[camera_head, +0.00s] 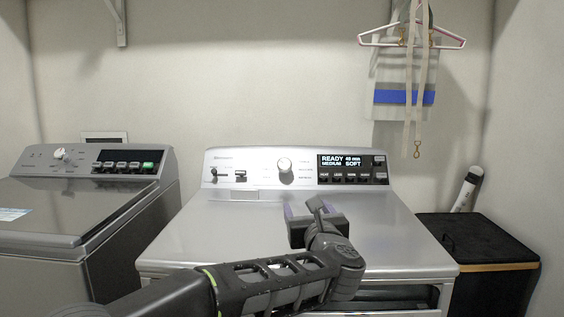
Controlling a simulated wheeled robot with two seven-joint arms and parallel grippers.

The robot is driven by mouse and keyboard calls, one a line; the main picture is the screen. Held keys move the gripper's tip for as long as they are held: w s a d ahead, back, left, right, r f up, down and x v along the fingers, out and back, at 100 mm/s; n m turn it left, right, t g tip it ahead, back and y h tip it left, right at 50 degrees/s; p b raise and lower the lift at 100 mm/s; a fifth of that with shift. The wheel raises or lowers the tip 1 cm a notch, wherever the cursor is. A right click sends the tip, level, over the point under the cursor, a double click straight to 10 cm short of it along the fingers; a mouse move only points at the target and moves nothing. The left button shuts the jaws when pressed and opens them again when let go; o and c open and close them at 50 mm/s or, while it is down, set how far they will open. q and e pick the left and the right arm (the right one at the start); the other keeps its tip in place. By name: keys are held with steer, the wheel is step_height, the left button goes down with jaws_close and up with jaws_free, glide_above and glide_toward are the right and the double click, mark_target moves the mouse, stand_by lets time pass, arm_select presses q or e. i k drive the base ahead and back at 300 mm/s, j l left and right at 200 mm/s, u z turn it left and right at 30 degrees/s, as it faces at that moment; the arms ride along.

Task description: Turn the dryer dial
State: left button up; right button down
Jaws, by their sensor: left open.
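The dryer (220,225) is the silver machine in the middle, with a raised control panel at its back. Its dial (285,165) is a round, light knob left of the lit display (345,160), which reads READY, 45 min, MEDIUM, SOFT. My left gripper (303,208) is in front of the panel, over the dryer's top, below and slightly right of the dial in the picture. Its jaws are open and empty, apart from the dial. My arm hides part of the dryer's front. My right gripper is not in view.
A grey topload washer (65,210) with its own knob (60,153) stands at the left. A black hamper (480,240) stands right of the dryer. Hangers (410,42) and straps hang on the back wall. Room above the dryer's top is clear around my gripper.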

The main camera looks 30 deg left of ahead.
mark_target(284, 164)
steer(key=i+j, duration=0.85)
